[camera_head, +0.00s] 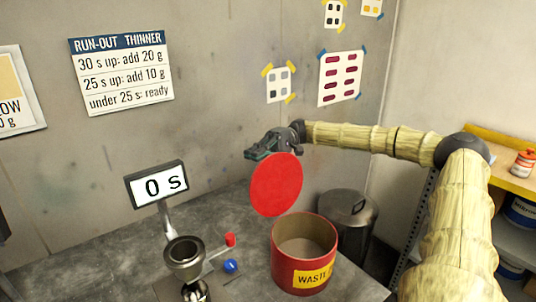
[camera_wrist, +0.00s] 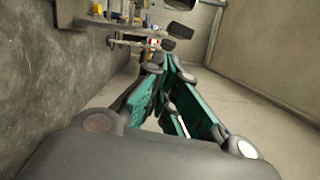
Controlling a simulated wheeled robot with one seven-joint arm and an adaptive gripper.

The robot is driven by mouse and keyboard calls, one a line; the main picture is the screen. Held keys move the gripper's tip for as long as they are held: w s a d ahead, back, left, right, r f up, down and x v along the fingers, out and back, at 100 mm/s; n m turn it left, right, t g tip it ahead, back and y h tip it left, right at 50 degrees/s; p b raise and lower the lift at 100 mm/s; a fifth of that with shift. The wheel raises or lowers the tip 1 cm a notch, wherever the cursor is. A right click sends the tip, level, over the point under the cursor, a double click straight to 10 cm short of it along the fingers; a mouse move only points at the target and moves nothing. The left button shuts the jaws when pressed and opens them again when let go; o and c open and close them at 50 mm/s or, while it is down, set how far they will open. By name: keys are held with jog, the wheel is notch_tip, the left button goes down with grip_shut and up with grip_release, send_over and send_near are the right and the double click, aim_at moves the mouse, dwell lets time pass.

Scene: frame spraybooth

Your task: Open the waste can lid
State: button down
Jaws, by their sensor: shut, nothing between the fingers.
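The red waste can (camera_head: 304,262) with a yellow "WASTE" label stands on the grey table. Its mouth is uncovered and its pale inside shows. The round red lid (camera_head: 276,186) stands raised and steeply tilted at the can's back left rim. The hinge between them is not clear. My gripper (camera_head: 252,154) is at the lid's upper edge, pointing left; I cannot tell whether it touches the lid. In the wrist view my gripper (camera_wrist: 158,60) shows teal fingers meeting at the tips, with nothing between them. The lid does not show clearly there.
A red piece (camera_head: 230,240) and blue ball (camera_head: 231,266) lie between. A dark lidded bin (camera_head: 347,222) stands behind right. The wall is close behind my arm.

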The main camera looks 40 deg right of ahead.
aim_at(273, 182)
jog(key=shift+s+r+p, duration=0.1)
jog(key=shift+s+p, duration=0.65)
jog(key=shift+s, duration=1.25)
jog(key=shift+d, duration=0.1)
jog(key=shift+s+a+r+n, duration=0.2)
jog(key=shift+s+r+n, duration=0.4)
jog(key=shift+s, duration=0.1)
jog(key=shift+s+a+r+n, duration=0.2)
jog(key=shift+s+r+n, duration=0.25)
jog(key=shift+s+n, duration=0.2)
